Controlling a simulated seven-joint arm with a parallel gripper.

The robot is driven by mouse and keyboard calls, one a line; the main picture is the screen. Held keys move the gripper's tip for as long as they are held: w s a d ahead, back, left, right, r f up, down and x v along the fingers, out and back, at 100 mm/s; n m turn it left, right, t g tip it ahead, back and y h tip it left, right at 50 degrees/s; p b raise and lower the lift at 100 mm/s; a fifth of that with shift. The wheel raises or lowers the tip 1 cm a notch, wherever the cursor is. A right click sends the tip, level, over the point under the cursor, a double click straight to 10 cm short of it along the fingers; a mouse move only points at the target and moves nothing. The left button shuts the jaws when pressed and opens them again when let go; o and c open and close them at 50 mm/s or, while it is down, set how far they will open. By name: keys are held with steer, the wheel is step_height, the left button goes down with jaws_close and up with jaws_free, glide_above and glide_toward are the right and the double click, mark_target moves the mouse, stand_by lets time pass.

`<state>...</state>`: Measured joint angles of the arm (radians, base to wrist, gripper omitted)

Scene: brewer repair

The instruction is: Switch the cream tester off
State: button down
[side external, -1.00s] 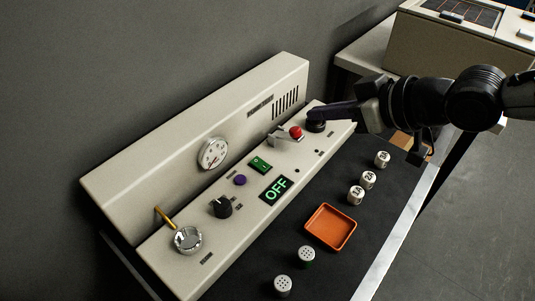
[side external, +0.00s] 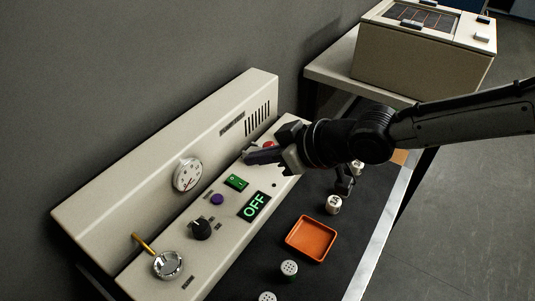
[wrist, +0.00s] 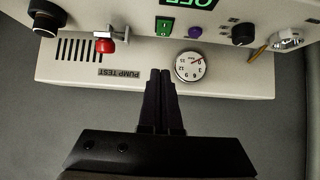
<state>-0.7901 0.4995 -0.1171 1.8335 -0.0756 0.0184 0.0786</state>
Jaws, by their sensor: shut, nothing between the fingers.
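The cream tester (side external: 165,150) is a long console with a sloped back and a control panel in front. Its lit green display (side external: 254,206) reads OFF. A green rocker switch (side external: 236,182) sits beside the display; it also shows in the wrist view (wrist: 163,26). A red-knobbed lever (wrist: 105,46) is on the panel, mostly hidden by my gripper in the side view. A large black knob (wrist: 46,18) shows at the upper left of the wrist view. My gripper (side external: 248,156) is shut and empty, over the panel near the lever. In the wrist view its fingertips (wrist: 160,76) appear below the rocker, beside the gauge.
An orange tray (side external: 311,238) and several small cylinders stand on the dark mat. Another cream unit (side external: 410,60) stands behind.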

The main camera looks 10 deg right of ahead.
mark_target(234, 179)
steer(key=x, duration=0.5)
steer(key=shift+w+a+f, duration=0.15)
steer(key=shift+f, duration=1.5)
steer(key=shift+a+f, duration=0.1)
steer(key=shift+f, duration=0.3)
steer(key=shift+w+a+f, duration=0.1)
steer(key=shift+w+f, duration=0.05)
steer(key=shift+f, duration=0.1)
steer(key=shift+w+a, duration=0.1)
steer(key=shift+w+a+r, duration=0.25)
steer(key=shift+w+a, duration=0.2)
steer(key=shift+r, duration=0.1)
